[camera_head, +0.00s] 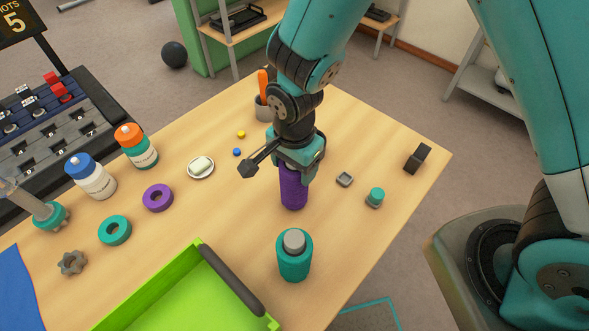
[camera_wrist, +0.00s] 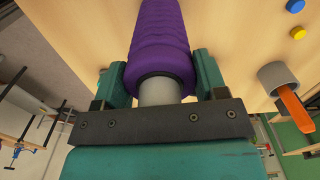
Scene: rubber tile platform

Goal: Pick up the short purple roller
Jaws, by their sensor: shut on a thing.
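The short purple roller (camera_head: 293,188) is upright below my gripper (camera_head: 299,165) in the head view, over the middle of the table. In the wrist view the purple roller (camera_wrist: 160,45) has a ridged surface and a grey end. That grey end sits between the two teal fingers of my gripper (camera_wrist: 158,88), which is shut on it. I cannot tell for sure whether the roller's lower end touches the table.
A teal roller (camera_head: 294,258) with a grey top stands in front, by a green tray (camera_head: 190,290). A purple ring (camera_head: 158,197), a teal ring (camera_head: 115,230) and bottles (camera_head: 136,146) are left. A teal-capped jar (camera_head: 375,197) and a black block (camera_head: 417,158) are right.

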